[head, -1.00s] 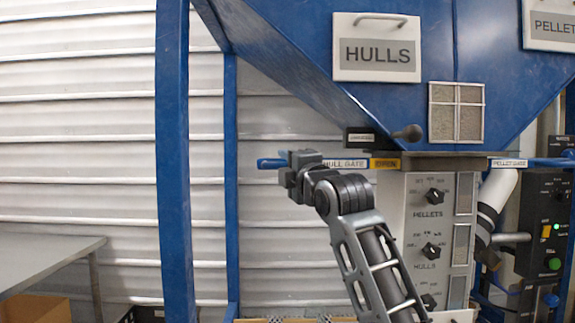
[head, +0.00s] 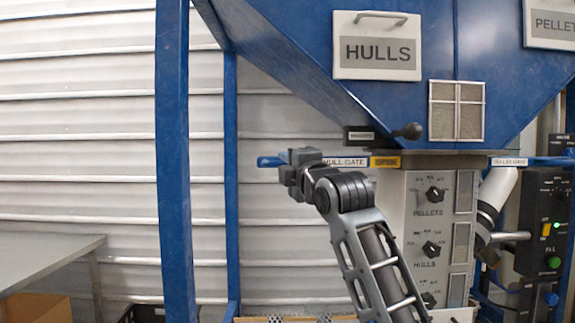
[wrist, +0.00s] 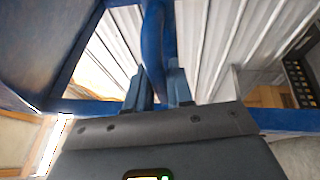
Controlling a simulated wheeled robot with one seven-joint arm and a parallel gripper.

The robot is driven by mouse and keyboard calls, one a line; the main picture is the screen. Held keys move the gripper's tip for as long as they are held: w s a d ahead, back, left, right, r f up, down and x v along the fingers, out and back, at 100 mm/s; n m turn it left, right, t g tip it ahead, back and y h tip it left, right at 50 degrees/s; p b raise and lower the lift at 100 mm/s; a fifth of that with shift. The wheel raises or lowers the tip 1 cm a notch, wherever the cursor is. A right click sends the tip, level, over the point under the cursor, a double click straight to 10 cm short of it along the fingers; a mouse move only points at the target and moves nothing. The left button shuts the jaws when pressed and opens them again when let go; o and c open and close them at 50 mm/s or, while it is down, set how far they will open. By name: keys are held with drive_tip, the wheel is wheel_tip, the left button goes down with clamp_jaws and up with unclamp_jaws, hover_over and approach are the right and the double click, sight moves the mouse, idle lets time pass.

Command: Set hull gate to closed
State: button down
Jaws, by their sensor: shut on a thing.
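The hull gate is a slide below the blue hopper, with a blue handle (head: 270,161) at its left end. A white "HULL GATE" label (head: 345,162) and a yellow tag (head: 385,162) that seems to read OPEN lie along it. My gripper (head: 292,170) is shut on the blue handle at its left end. In the wrist view the blue handle (wrist: 153,45) runs up between my two fingers (wrist: 160,88). My gripper and wrist hide part of the slide in the head view.
A dark lever with a round knob (head: 408,131) sits just above the gate. A blue upright post (head: 173,160) stands left of my gripper. A control panel with knobs (head: 430,225) is at the right. A grey table (head: 45,255) is at the lower left.

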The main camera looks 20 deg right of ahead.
drive_tip(key=s+d+b, duration=0.1)
drive_tip(key=s+d, duration=0.1)
drive_tip(key=d, duration=0.5)
drive_tip(key=shift+s+d+f, duration=0.1)
drive_tip(key=c, duration=1.2)
unclamp_jaws()
drive_tip(key=shift+s+d, duration=0.1)
drive_tip(key=shift+c, duration=0.2)
drive_tip(key=shift+o, duration=0.7)
drive_tip(key=b+v, duration=0.2)
drive_tip(key=v, duration=0.5)
drive_tip(key=shift+s, duration=0.35)
